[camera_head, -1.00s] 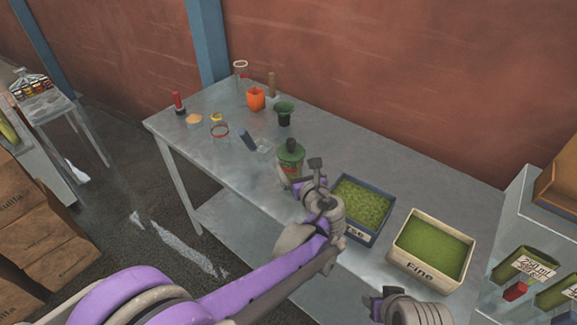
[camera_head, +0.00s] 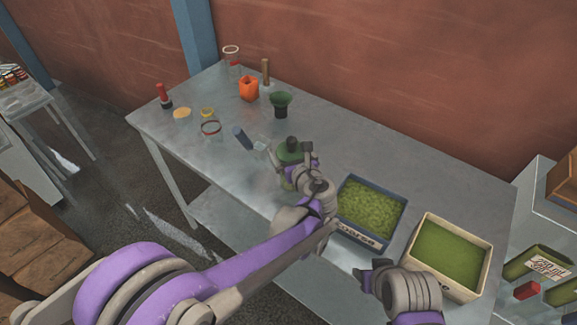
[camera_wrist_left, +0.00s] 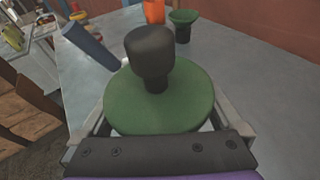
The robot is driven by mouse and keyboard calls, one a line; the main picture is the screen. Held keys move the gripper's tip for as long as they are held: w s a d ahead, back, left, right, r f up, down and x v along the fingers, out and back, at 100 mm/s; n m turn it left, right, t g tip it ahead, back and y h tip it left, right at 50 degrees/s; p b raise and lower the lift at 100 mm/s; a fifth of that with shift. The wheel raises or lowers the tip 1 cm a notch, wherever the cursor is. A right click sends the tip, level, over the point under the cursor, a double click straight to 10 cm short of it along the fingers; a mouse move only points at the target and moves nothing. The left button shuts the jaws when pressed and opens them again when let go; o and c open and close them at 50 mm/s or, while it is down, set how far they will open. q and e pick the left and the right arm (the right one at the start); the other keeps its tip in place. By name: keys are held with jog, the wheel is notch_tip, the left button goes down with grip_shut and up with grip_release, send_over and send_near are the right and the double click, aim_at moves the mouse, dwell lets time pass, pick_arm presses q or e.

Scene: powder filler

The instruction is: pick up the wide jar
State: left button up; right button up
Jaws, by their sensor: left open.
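A round green piece with a black knob on top (camera_head: 292,150) stands upright on the table, left of the coarse bin; it looks like a lidded wide jar, but its lower body is mostly hidden by my gripper. In the left wrist view its green disc (camera_wrist_left: 160,98) and black knob fill the middle. My left gripper (camera_head: 296,162) is open, with its fingers on either side of this piece; contact cannot be told.
The coarse bin (camera_head: 345,228) and fine bin (camera_head: 481,265) of green powder stand at right. The back right tabletop is clear.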

pick_arm(q)
jog(key=shift+s+d+r, duration=0.1)
jog(key=shift+s, duration=0.2)
pick_arm(e)
jog(key=shift+s+d, duration=0.1)
jog(key=shift+s, duration=0.2)
pick_arm(q)
jog(key=shift+s+d, duration=0.1)
jog(key=shift+s, duration=0.05)
jog(key=shift+c, duration=0.9)
pick_arm(e)
jog(key=shift+s, duration=0.15)
pick_arm(q)
jog(key=shift+w, duration=0.2)
jog(key=c, duration=1)
jog(key=shift+c, duration=0.2)
